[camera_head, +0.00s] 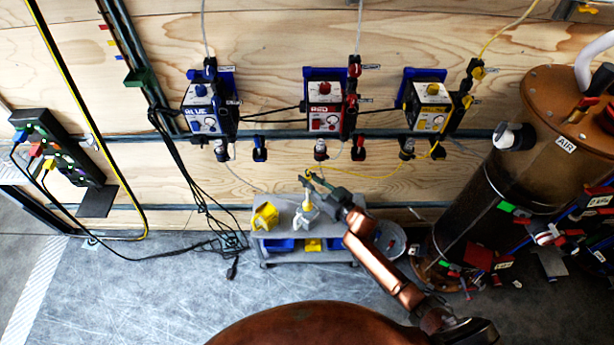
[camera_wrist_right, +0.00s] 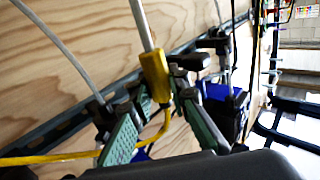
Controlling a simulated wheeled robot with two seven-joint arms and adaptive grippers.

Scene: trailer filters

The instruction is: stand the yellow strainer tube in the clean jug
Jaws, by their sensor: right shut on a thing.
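My right gripper (camera_head: 311,179) is over the low cart and shut on the yellow strainer tube (camera_head: 308,203). In the right wrist view, the yellow tube (camera_wrist_right: 154,75) sits between the green-padded fingertips (camera_wrist_right: 158,100), with a grey rod at one end and a yellow hose near the other. In the head view, the tube is over or at the mouth of a pale grey-white jug (camera_head: 303,220), which looks like the clean jug. I cannot tell whether its end is inside. My left gripper is not in view.
A yellow jug (camera_head: 265,216) stands left of the pale jug on the grey cart (camera_head: 261,238). Blue and yellow bins are on its lower shelf. A round pail (camera_head: 390,238) stands at right. Blue, red and yellow pump units (camera_head: 426,102) hang on the wooden wall above.

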